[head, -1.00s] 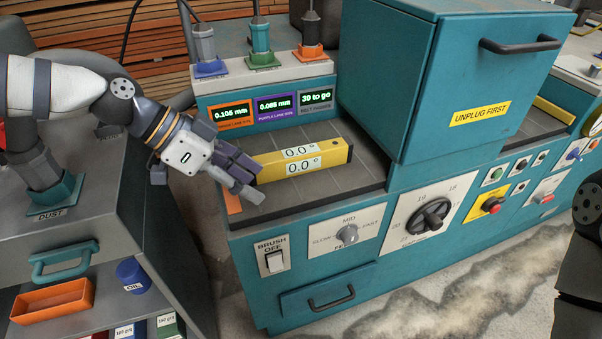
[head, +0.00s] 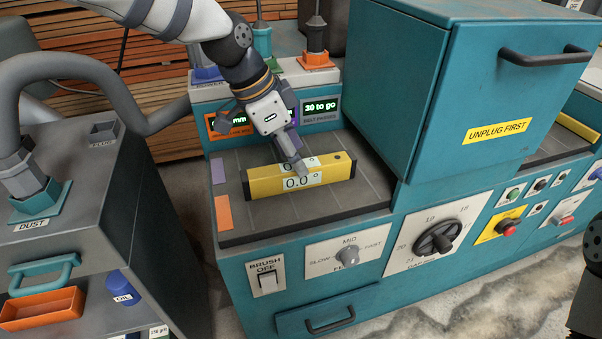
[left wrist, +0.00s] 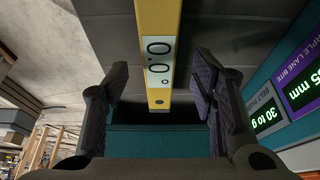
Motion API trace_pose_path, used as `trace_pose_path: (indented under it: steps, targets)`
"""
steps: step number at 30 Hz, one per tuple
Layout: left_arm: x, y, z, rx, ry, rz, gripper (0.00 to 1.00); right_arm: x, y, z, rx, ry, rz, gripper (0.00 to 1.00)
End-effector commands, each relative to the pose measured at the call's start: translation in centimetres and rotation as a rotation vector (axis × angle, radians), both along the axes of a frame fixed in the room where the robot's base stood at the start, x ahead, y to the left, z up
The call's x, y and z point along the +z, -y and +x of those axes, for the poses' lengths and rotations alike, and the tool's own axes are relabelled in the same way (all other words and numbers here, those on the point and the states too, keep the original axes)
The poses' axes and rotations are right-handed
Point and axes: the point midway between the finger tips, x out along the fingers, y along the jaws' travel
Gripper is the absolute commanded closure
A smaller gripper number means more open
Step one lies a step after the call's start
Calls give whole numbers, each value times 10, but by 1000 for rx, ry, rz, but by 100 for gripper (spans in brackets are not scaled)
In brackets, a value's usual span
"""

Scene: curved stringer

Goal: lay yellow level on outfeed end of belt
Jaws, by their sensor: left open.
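The yellow level (head: 335,173) lies flat on the dark belt (head: 365,190) at the left end of the teal machine, its long side roughly along the front edge. It has white 0.0° readouts. My left gripper (head: 272,150) is open above and behind the level, one finger hiding part of its upper readout. In the left wrist view the level (left wrist: 158,20) runs down between the open fingers of the left gripper (left wrist: 160,85), apart from both. I cannot tell how high the fingertips are.
The tall teal hood (head: 430,90) stands right of the level. Another yellow bar (head: 578,126) shows on the surface beyond it. Display screens (head: 320,107) and posts stand behind the belt. A grey cabinet (head: 100,180) with a hose is at left.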

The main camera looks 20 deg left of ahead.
Motion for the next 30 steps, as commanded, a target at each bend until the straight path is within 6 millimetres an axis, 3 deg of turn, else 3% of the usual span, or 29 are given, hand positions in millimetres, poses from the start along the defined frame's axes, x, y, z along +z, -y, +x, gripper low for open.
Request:
trace_pose_path:
  steps: [5,12,13,18,20,30]
  targets:
    - [-32,10,5,-2,-4,2,48,-4,0,-4,0,-12,0,100]
    - [-34,12,7,-1,1,1,48,-3,0,-3,0,-12,0,100]
    - [-34,11,6,-1,1,1,51,-3,0,-3,0,-12,0,100]
    - [-34,11,6,-1,1,1,89,-3,0,-3,1,-12,0,100]
    - [-34,11,6,-1,1,1,100,-3,0,-3,1,-12,0,100]
    - [-29,11,7,-1,3,1,100,-3,0,-3,1,-10,0,100]
